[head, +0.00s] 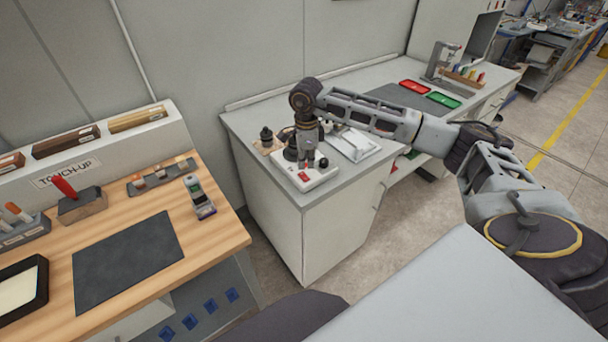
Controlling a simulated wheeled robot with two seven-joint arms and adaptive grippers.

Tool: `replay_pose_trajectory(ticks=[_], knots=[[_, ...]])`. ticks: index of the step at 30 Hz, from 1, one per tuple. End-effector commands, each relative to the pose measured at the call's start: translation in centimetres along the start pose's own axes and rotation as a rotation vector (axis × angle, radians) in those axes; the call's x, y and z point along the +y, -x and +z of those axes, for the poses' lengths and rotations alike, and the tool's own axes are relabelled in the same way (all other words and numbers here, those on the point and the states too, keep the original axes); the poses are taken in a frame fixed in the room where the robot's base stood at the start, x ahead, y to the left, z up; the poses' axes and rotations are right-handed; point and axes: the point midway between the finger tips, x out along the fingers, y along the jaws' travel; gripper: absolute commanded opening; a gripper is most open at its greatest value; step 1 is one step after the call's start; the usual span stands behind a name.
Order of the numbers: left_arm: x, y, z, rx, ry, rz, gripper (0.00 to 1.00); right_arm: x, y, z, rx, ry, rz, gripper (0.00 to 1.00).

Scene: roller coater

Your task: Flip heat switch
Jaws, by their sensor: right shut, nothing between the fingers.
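A small white unit (324,178) stands near the front left corner of the grey bench. A red switch (304,177) is on its front face; I cannot tell which way it is set. My right gripper (317,163) points down over the unit with its fingers shut and empty. The fingertips are just right of and behind the red switch; I cannot tell if they touch the unit. The gripper and wrist hide part of the unit's top. My left gripper is not in view.
A dark knobbed item (266,138) stands left of the unit, and a white tray (357,145) lies to its right. Red (413,87) and green (443,100) trays lie farther back. A wooden touch-up bench (215,238) stands at left, across a gap.

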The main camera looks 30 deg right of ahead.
Motion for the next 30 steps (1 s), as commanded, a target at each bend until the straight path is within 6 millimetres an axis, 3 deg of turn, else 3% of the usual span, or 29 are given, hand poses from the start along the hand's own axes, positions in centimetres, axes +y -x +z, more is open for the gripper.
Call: replay_pose_trajectory(ticks=[10, 30], knots=[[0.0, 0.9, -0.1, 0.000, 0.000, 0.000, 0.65, 0.0, 1.7, 0.0, 0.000, 0.000, 0.000, 0.00], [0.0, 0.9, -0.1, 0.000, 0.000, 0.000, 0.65, 0.1, 1.7, 0.2, -0.005, 0.002, 0.002, 0.00]])
